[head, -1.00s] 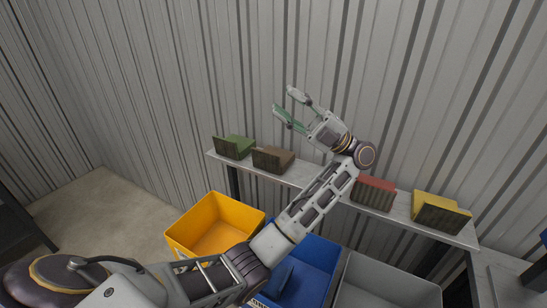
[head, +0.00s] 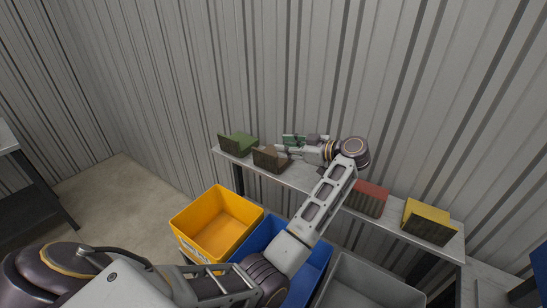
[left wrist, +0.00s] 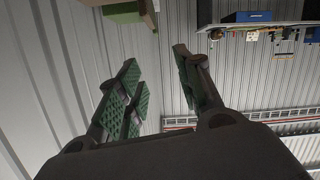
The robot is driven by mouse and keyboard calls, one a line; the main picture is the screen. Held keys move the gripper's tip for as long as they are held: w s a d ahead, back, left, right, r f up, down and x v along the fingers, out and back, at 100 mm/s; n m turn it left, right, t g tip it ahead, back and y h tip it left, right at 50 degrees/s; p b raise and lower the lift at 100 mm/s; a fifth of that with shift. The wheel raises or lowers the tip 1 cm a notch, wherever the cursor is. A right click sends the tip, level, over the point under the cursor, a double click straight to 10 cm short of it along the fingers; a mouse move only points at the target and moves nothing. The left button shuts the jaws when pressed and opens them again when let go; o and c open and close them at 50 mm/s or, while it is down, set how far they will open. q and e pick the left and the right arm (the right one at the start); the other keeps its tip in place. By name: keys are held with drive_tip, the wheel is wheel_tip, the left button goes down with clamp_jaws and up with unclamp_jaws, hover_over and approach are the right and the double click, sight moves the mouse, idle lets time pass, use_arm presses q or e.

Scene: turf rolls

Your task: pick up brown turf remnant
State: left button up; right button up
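The brown turf remnant (head: 267,159) lies on the narrow wall shelf (head: 300,179), second from the left. My left gripper (head: 284,145) is at the remnant's right rear side, with its fingertips pointing left and close to it. I cannot tell whether they touch it. In the left wrist view, the fingers of my left gripper (left wrist: 158,75) are spread apart with green pads, and nothing shows between them. I cannot make out the brown remnant in that view. My right gripper is not in view.
A green remnant (head: 239,143) lies left of the brown one; it seems to show in the left wrist view (left wrist: 124,13). Red (head: 367,198) and yellow (head: 428,221) remnants lie to the right. Yellow (head: 208,240), blue (head: 318,262) and grey (head: 345,292) bins stand below. Corrugated wall rises close behind.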

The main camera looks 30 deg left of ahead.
sight(266, 153)
use_arm(q)
drive_tip(key=f, duration=0.1)
drive_tip(key=f+m+h, duration=0.1)
drive_tip(key=d, duration=0.1)
drive_tip(key=shift+w+d+f+m+h, duration=0.1)
drive_tip(key=shift+w+f+m+h, duration=0.2)
drive_tip(key=shift+w+f+m, duration=0.1)
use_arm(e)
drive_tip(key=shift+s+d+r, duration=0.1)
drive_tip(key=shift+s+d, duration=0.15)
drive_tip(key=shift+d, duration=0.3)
use_arm(q)
drive_tip(key=p+x, duration=0.1)
drive_tip(key=x, duration=0.6)
drive_tip(key=shift+r, duration=0.1)
drive_tip(key=shift+a+f, duration=0.25)
drive_tip(key=shift+a, duration=0.45)
drive_tip(key=shift+a+f, duration=0.1)
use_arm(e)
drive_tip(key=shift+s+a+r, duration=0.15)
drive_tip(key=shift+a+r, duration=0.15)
